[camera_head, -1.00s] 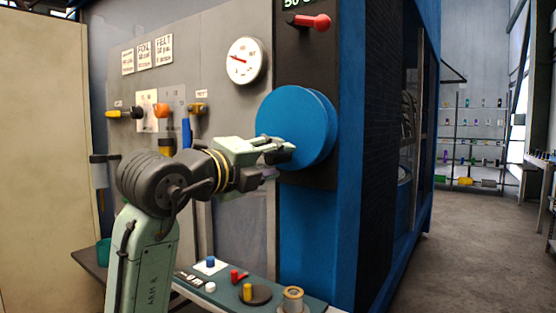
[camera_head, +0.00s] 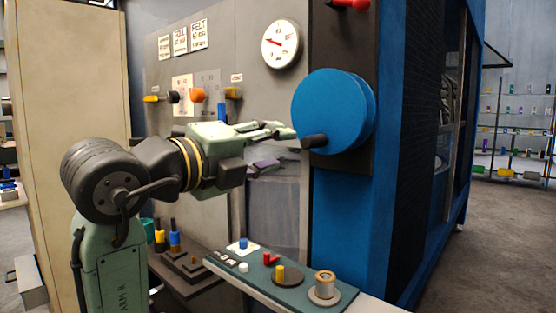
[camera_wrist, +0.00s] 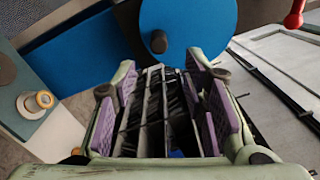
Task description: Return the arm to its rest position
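My gripper (camera_head: 278,148) is at the end of my pale green arm, just left of the blue wheel (camera_head: 330,105). Its purple finger pads stand apart in the wrist view (camera_wrist: 168,78), so it is open, with no object held between them. The wheel's black knob (camera_head: 314,141) sticks out at the wheel's lower left, close to the upper fingertip. In the wrist view the knob (camera_wrist: 159,41) shows beyond the fingers, apart from them. My arm is raised and stretched toward the panel.
Below my gripper, a bench (camera_head: 300,285) holds a brass spool (camera_head: 325,285) and small coloured pieces. A beige partition (camera_head: 75,90) stands left. Open floor lies to the right.

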